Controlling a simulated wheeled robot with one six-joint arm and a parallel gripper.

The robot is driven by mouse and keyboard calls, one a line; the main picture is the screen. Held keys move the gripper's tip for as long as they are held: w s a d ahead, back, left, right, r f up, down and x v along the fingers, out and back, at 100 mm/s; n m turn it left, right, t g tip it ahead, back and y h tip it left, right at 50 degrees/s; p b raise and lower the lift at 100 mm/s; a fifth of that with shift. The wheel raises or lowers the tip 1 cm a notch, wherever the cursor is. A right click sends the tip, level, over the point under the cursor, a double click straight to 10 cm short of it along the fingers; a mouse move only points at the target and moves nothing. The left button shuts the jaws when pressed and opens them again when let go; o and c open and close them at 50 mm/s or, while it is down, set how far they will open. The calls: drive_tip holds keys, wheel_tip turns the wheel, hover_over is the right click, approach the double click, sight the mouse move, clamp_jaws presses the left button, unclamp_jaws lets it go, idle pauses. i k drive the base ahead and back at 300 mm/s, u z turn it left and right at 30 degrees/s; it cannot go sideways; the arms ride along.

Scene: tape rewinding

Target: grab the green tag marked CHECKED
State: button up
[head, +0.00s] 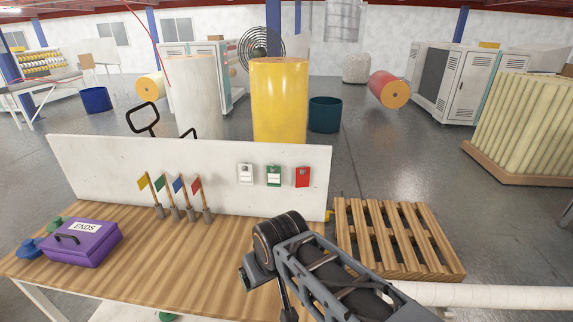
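The green tag (273,176) hangs on the white back panel of the wooden workbench. It is between a white tag (246,174) on its left and a red tag (303,177) on its right. It has a pale label, but the writing is too small to read. My gripper (247,282) is over the right part of the bench, below and in front of the tags and apart from them. Its fingers are too small and dark against my arm to tell whether they are open or shut.
On the workbench (150,250) stand several small flags (175,192) in holders. A purple box (83,237) marked ENDS sits at the left. A wooden pallet (395,235) lies right of the bench. Yellow (280,100) and white (195,97) rolls stand behind the panel. The bench middle is clear.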

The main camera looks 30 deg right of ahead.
sight(273, 180)
drive_tip(key=k, duration=0.5)
drive_tip(key=u, duration=1.9)
drive_tip(key=i, duration=1.4)
drive_tip(key=z, duration=2.55)
drive_tip(key=i, duration=0.5)
drive_tip(key=z, duration=0.1)
